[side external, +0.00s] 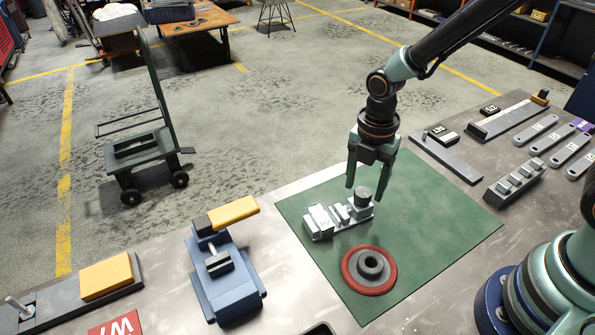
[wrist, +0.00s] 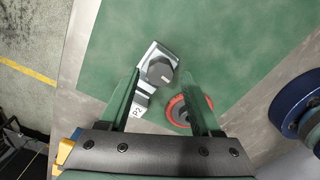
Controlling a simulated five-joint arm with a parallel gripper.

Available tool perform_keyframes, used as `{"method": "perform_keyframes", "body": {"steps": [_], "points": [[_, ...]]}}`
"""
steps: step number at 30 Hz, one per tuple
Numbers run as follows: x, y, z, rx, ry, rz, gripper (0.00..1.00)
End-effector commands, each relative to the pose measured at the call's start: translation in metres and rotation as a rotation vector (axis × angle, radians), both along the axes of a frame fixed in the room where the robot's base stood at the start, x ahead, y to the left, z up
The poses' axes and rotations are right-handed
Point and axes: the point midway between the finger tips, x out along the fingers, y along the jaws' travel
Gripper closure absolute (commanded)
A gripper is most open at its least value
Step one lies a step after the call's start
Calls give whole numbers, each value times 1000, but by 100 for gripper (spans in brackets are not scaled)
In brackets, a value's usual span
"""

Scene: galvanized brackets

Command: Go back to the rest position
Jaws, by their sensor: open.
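My gripper (side external: 363,184) is open and points down above the green mat (side external: 432,228). A galvanized bracket assembly (side external: 322,222) lies on the mat below it, with a dark round-topped part (side external: 363,196) at its right end. In the wrist view, the dark part (wrist: 161,70) shows between my open fingers (wrist: 162,78), and it has a hexagonal top. I cannot tell whether the fingers touch it. A label reading P2 is partly visible on the bracket. A red disc with a grey hub (side external: 369,267) lies nearer the camera on the mat.
A blue clamp fixture with a yellow handle (side external: 226,270) stands left of the mat. Grey bars and blocks (side external: 515,181) lie along the table's right side. A yellow block on a dark base (side external: 106,277) is at far left. Bare mat lies right of the disc.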

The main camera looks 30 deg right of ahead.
Motion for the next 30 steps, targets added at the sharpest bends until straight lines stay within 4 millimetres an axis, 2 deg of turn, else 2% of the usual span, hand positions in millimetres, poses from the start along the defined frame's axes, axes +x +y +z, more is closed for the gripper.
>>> {"method": "perform_keyframes", "body": {"steps": [6,12,23,26,30], "points": [[1,0,25,1,-4,0,35],[0,0,41,1,-2,0,35],[0,0,44,1,-2,-6,35],[0,-4,52,6,-19,-67,35],[-1,-17,78,32,-79,-316,35]]}}
